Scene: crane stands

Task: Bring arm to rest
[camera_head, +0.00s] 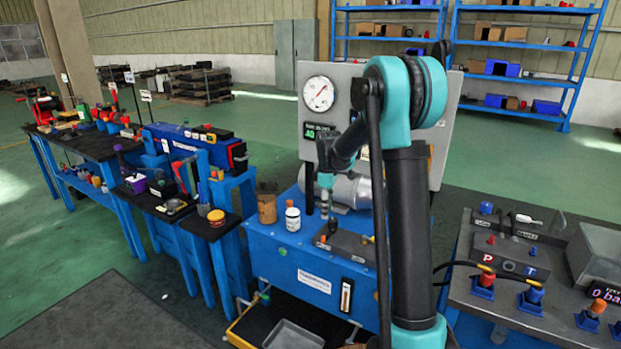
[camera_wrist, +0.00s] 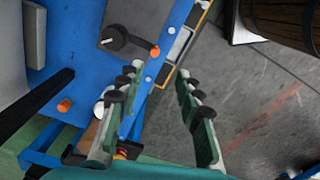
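My gripper (camera_wrist: 162,75) shows in the wrist view with its two green, dark-padded fingers spread apart. Nothing is held between them; a blue bench edge and grey floor show beyond. In the head view my arm (camera_head: 408,220) rises in front of the blue bench, bends at a teal joint and comes down to the left over the bench top. The fingers are too small there to tell their state.
The blue bench (camera_head: 312,268) carries a gauge panel (camera_head: 342,85), a white bottle (camera_head: 292,217) and a lever with an orange knob (camera_wrist: 154,51). A control table (camera_head: 470,295) stands at right. Workbenches line the left. Open floor lies at front left.

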